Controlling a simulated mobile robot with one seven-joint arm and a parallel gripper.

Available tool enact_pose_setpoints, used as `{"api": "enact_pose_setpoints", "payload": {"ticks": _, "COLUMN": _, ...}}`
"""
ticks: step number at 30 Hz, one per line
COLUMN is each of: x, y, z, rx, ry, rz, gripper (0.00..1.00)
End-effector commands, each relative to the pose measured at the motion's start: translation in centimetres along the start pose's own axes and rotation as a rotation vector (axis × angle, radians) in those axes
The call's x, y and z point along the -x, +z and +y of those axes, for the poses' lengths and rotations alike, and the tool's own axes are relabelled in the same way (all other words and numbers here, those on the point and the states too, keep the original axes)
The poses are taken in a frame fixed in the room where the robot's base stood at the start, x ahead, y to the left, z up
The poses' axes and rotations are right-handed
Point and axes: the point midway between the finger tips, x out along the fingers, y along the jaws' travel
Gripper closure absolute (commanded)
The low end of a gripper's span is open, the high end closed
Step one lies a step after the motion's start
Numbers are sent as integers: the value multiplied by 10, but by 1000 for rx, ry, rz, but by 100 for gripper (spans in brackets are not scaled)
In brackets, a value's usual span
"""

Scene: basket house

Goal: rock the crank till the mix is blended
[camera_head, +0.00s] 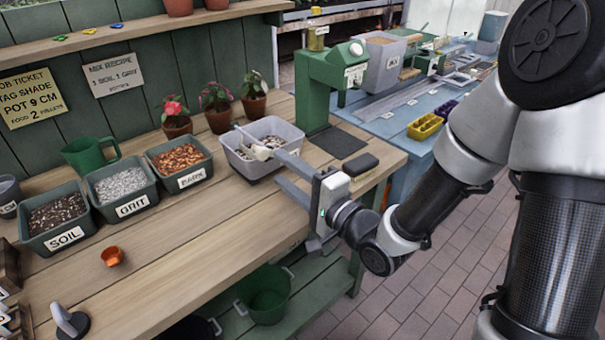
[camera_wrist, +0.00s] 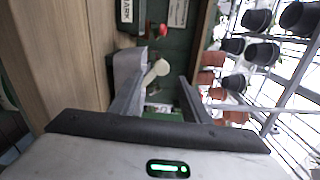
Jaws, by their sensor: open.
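The grey mixing tub (camera_head: 231,157) stands near the bench's right end, with speckled dark and pale mix (camera_head: 263,132) inside. A cream crank (camera_head: 248,139) reaches over it, and its rounded knob (camera_head: 262,153) sits near the front rim. My gripper (camera_head: 278,168) is open at the tub's front. In the wrist view, the knob (camera_wrist: 161,67) shows between and just beyond the fingertips of my gripper (camera_wrist: 159,82). I cannot tell whether either finger touches it. The tub (camera_wrist: 128,65) also shows behind the left finger there, and much of the mix is hidden.
Bins of soil (camera_head: 35,240), grit (camera_head: 143,205) and bark (camera_head: 202,178) line the bench to the left. A green press (camera_head: 313,88) stands behind the tub on the right. A brush (camera_head: 360,164) lies near the edge.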

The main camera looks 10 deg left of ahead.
Motion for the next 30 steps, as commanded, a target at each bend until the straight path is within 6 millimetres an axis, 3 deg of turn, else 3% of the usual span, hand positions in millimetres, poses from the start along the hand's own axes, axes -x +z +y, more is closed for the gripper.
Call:
{"api": "enact_pose_setpoints", "payload": {"ticks": 1, "x": 3, "y": 0, "z": -9, "rx": -6, "ry": 4, "rz": -1, "gripper": 57}}
{"api": "enact_pose_setpoints", "payload": {"ticks": 18, "x": 47, "y": 1, "z": -4, "rx": -2, "ry": 1, "rz": 4, "gripper": 57}}
{"api": "enact_pose_setpoints", "payload": {"ticks": 30, "x": 52, "y": 1, "z": -2, "rx": 0, "ry": -2, "rz": 3, "gripper": 57}}
